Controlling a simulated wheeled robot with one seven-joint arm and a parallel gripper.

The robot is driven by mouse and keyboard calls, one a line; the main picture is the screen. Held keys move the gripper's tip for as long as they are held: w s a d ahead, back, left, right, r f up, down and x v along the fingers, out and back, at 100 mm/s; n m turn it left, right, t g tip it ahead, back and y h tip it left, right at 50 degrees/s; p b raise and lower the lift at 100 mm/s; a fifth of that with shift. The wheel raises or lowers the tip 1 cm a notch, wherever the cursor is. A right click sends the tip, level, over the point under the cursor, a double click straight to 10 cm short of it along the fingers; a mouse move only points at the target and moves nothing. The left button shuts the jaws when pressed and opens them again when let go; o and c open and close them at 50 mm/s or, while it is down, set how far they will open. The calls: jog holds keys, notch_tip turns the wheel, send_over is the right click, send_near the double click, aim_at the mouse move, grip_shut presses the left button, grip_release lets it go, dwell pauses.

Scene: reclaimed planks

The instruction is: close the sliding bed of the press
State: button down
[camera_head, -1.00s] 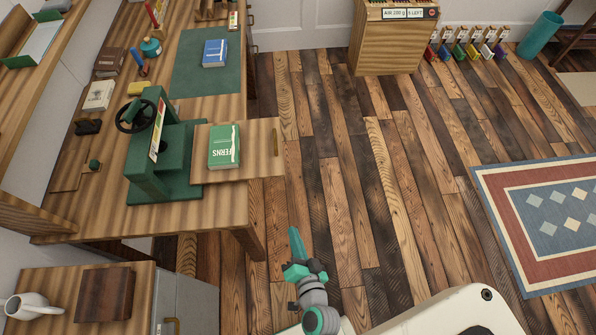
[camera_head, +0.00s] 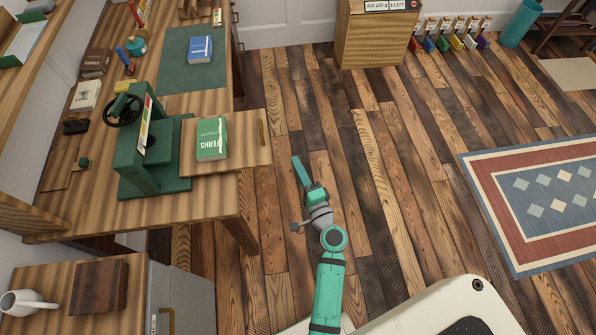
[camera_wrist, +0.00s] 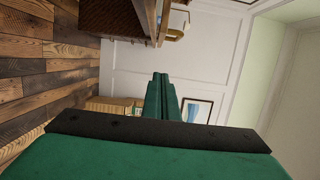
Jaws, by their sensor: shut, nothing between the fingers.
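The green press (camera_head: 143,165) stands on the wooden workbench, with a dark handwheel (camera_head: 123,111) on top. Its wooden sliding bed (camera_head: 246,152) is pulled out to the right, past the bench's front edge. A brass handle (camera_head: 262,133) is on the bed's outer end. A green book marked FERNS (camera_head: 212,138) lies on the bed. My gripper (camera_head: 297,160) is shut and empty, to the right of the bed's handle and apart from it. In the wrist view my shut fingers (camera_wrist: 161,85) point towards a white panelled wall; the press cannot be made out there.
A blue book (camera_head: 200,49) lies on a green mat (camera_head: 177,75) further back on the bench. A low cabinet with a wooden block (camera_head: 98,287) and a white jug (camera_head: 24,303) stands at lower left. The plank floor is clear towards the rug (camera_head: 550,200).

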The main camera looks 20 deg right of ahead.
jog(key=w+a, duration=0.4)
jog(key=w, duration=0.2)
jog(key=shift+w, duration=0.35)
